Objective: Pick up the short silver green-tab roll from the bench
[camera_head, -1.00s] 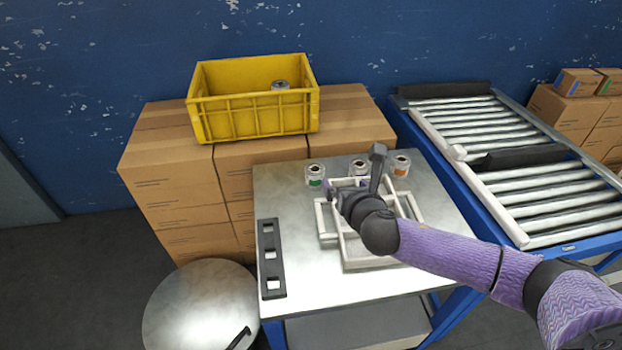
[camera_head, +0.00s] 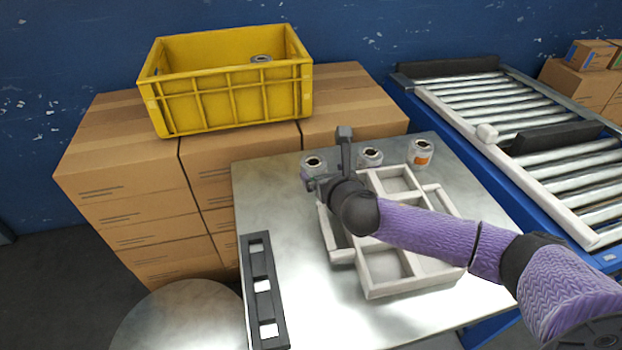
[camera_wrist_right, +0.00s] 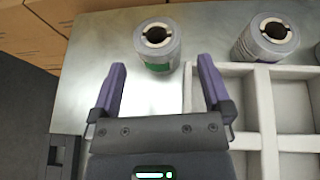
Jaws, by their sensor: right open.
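The short silver roll with a green tab (camera_wrist_right: 158,48) stands upright on the metal bench in the right wrist view, just ahead of the fingertips and roughly between their lines. In the head view the same roll (camera_head: 313,163) stands near the bench's back edge, its lower part and tab hidden by my gripper. My right gripper (camera_wrist_right: 160,70) is open and empty, and its purple fingers do not touch the roll. In the head view the right gripper (camera_head: 322,178) is at the near side of the roll. My left gripper is not in view.
Two more silver rolls stand to the right, a middle one (camera_head: 370,157) and an orange-tab one (camera_head: 420,152). A white divided tray (camera_head: 365,268) lies under my right arm. A black slotted rail (camera_head: 247,262) lies at left. A yellow crate (camera_head: 225,100) holding a roll sits behind on cartons.

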